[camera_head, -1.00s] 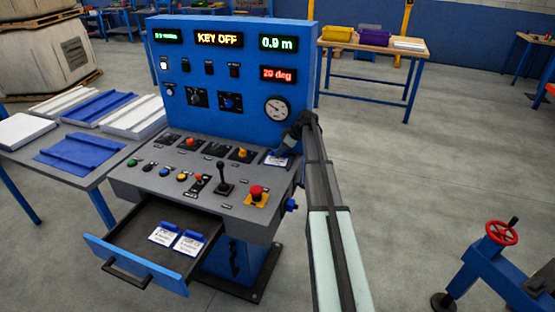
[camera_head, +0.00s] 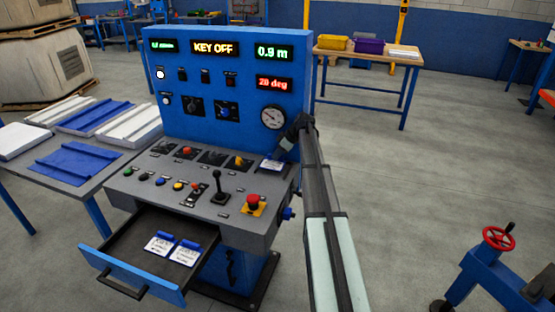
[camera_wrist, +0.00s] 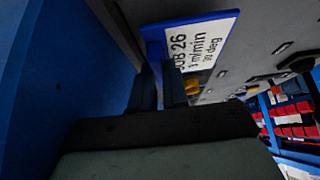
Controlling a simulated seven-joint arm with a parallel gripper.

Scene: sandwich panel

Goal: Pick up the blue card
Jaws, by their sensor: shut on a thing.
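A card with a blue edge and a white printed label (camera_wrist: 205,52) shows large at the top middle of the wrist view; its text includes "3 m/min" and "20 deg". In the head view the card (camera_head: 270,166) is at the right rear of the grey console top. My gripper (camera_wrist: 168,84) is shut on the card's blue edge. In the head view my gripper (camera_head: 284,148) reaches down to it from the upper right. Whether the card touches the console is hard to tell. Two similar cards, a left one (camera_head: 158,246) and a right one (camera_head: 184,254), lie in the open drawer.
The grey console (camera_head: 165,190) carries several buttons, a black lever (camera_head: 217,182) and a red stop button (camera_head: 253,199). Its blue upright panel (camera_head: 235,50) stands close behind my gripper. The drawer (camera_head: 128,268) sticks out at the front. Open floor lies to the right.

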